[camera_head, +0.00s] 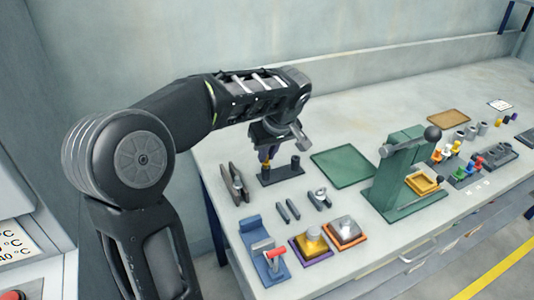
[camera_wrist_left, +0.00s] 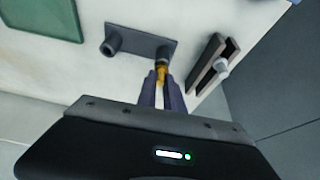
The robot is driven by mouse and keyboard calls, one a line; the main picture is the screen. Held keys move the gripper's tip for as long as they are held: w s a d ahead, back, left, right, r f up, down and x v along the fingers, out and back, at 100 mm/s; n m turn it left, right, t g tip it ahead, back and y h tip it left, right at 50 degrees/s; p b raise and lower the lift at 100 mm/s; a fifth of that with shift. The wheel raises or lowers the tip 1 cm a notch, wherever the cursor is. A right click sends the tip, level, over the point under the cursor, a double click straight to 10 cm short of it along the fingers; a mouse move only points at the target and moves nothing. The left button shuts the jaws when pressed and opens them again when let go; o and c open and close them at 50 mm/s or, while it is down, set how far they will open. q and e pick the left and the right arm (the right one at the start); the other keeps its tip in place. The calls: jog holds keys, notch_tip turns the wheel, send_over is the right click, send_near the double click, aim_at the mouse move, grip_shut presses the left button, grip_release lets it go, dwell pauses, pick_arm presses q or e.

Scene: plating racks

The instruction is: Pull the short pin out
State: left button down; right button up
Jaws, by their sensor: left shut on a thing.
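A dark grey rectangular block (camera_head: 282,178) lies near the left end of the bench; it also shows in the left wrist view (camera_wrist_left: 139,43). A dark upright post (camera_head: 295,162) rises from one end of it, seen in the wrist view (camera_wrist_left: 111,45). At the other end is a yellow-orange pin (camera_wrist_left: 161,67). My left gripper (camera_head: 266,154) points down over that end, its fingers shut on the pin. In the wrist view the fingertips (camera_wrist_left: 161,88) flank the pin. The pin's lower end meets a dark collar at the block; its depth there is unclear. My right gripper is not in view.
A dark clamp-like fixture (camera_head: 234,184) stands left of the block. A green mat (camera_head: 343,166) lies to the right, with a green press (camera_head: 398,175) beyond. Grey bars (camera_head: 288,211), a blue fixture (camera_head: 262,248) and coloured plates (camera_head: 312,246) lie in front.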

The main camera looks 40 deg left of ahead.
pick_arm(q)
jog(key=shift+r+p, duration=1)
jog(key=shift+r, duration=0.8)
